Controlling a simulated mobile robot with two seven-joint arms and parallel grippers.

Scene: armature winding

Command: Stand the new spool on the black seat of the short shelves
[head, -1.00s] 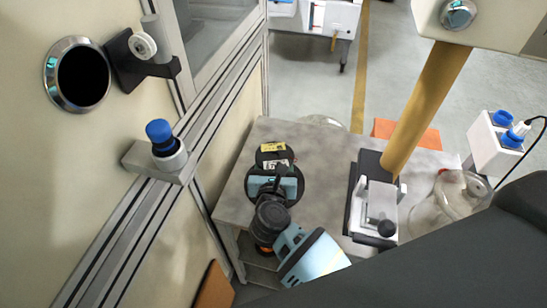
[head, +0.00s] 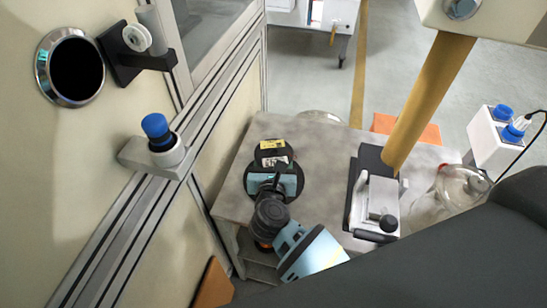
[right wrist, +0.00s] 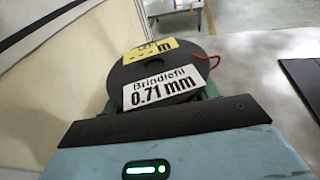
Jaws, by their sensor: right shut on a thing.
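A dark spool (right wrist: 165,90) with a white label reading "Brindlefil 0.71 mm" fills the middle of the right wrist view; its white label also shows in the head view (head: 277,162). My right gripper (head: 273,185) is light blue and black and shut on this spool, over the grey top. A yellow label (right wrist: 152,50) shows just behind the white one; I cannot tell whether it belongs to a second spool. The short shelves (head: 235,205) have a grey top with a shelf level below. I cannot make out the black seat. My left gripper is not in view.
A black and silver clamp-like device (head: 378,205) stands on the grey top, with a yellow-brown post (head: 430,100) rising behind it. A glass vessel (head: 452,190) is at the right. A cream wall with a blue knob (head: 155,127) borders the left. The top between is clear.

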